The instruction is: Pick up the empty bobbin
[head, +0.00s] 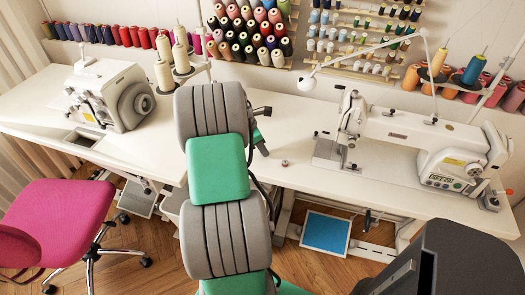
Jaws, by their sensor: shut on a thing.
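A small round bobbin-like piece (284,162) sits on the white table in front of the right sewing machine. It looks dark reddish with a pale rim, and I cannot tell whether it carries thread. My gripper (261,147) is mostly hidden behind my grey and green arm; only dark parts show, low over the table, to the left of this piece and apart from it. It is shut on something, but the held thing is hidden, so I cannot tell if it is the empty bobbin.
A white sewing machine (424,148) stands on the right, another machine (112,96) on the left. Thread cones (162,73) stand behind my arm, and spool racks (352,38) hang on the wall. A pink chair (62,218) is at lower left. The table front between the machines is mostly clear.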

